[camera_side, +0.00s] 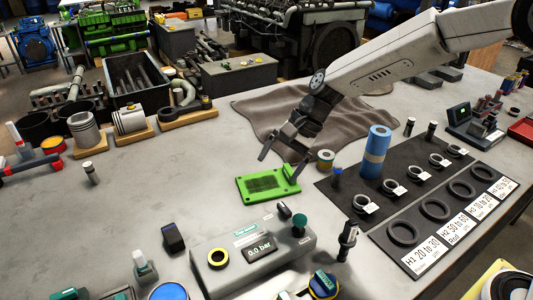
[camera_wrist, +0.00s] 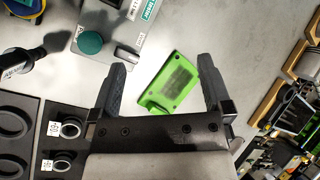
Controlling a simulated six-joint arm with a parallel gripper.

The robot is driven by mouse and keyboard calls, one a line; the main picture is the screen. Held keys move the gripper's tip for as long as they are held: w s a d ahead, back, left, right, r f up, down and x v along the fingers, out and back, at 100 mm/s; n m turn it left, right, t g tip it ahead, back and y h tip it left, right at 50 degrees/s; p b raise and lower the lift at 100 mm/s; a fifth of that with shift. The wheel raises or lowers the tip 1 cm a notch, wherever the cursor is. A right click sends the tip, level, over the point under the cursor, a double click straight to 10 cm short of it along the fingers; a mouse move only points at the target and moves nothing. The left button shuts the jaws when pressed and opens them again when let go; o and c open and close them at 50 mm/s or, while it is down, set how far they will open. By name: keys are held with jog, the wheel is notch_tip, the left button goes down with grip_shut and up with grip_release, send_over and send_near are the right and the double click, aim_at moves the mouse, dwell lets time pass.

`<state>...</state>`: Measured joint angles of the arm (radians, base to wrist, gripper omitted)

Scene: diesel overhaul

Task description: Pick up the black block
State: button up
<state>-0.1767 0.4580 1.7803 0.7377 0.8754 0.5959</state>
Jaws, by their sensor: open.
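A small dark block (camera_side: 173,238), black with a bluish tint, stands upright on the grey bench at the lower left of the side view, left of the pressure tester. It is the likeliest black block, but I cannot be sure. I do not make it out in the wrist view. My gripper (camera_side: 282,165) is open and empty, well to the right of and behind this block. In the wrist view my gripper (camera_wrist: 162,77) has its fingers spread on either side of a green plate (camera_wrist: 170,82) with a dark panel. The plate (camera_side: 268,184) lies flat on the bench.
The pressure tester (camera_side: 255,248) stands in front of the green plate, with a teal knob (camera_side: 300,222). A brown cloth (camera_side: 250,108) lies behind. The bench left of the plate is mostly clear.

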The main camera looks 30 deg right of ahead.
jog(key=w+a+f+m+g+y, duration=0.1)
jog(key=w+a+m+y, duration=0.25)
jog(key=a, duration=0.55)
jog(key=w+a+m+y, duration=0.3)
jog(key=w+a+m, duration=0.15)
jog(key=a, duration=0.45)
send_near(173, 232)
jog(key=shift+a+f+n, duration=0.2)
jog(key=shift+a+f, duration=0.1)
jog(key=shift+a, duration=0.3)
jog(key=shift+a+f+n, duration=0.2)
jog(key=shift+a+f, duration=0.1)
jog(key=shift+a, duration=0.35)
jog(key=shift+x, duration=3.9)
jog(key=shift+f, duration=0.1)
jog(key=shift+c, duration=0.2)
jog(key=shift+y, duration=0.25)
jog(key=c, duration=1)
jog(key=shift+o, duration=0.2)
